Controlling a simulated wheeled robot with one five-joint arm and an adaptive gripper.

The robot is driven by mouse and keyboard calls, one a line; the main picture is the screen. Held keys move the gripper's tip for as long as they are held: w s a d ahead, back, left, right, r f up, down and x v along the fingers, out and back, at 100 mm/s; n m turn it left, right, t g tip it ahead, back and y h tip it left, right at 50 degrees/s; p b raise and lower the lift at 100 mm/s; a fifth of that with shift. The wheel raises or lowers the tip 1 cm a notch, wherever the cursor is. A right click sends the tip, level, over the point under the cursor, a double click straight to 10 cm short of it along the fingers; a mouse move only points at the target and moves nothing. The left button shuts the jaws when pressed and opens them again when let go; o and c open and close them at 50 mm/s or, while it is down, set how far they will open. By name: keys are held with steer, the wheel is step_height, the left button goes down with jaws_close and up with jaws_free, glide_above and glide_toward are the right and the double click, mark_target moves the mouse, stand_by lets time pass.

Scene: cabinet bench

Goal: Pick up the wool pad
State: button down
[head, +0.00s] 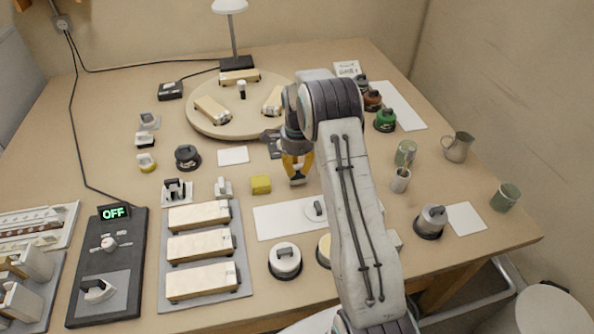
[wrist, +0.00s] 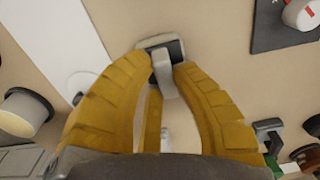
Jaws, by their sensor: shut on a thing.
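My gripper (head: 297,163) has yellow fingers pointing down over the middle of the bench. It is shut on a small pad with a grey upright handle, which I take to be the wool pad (head: 298,181). In the wrist view the fingertips (wrist: 165,72) close on both sides of the handle, and the grey pad (wrist: 151,42) shows just beyond them. I cannot tell whether the pad touches the bench or is slightly above it.
A yellow block (head: 261,185) lies just left of the gripper. A white sheet (head: 275,222) lies in front. A round board (head: 215,128) with wooden pieces stands behind. A tray (head: 240,278) of wooden blocks is front left. Cups and jars crowd the right.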

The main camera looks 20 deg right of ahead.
mark_target(299, 175)
steer(key=r, duration=0.3)
steer(key=shift+s+d+r, duration=0.2)
steer(key=shift+s+d, duration=0.05)
steer(key=shift+s, duration=0.05)
steer(key=s+d+r, duration=0.6)
steer(key=s, duration=0.3)
steer(key=shift+d+r+b, duration=0.2)
steer(key=shift+r+b, duration=0.05)
steer(key=shift+b, duration=0.2)
steer(key=c, duration=1.7)
jaws_free()
jaws_close()
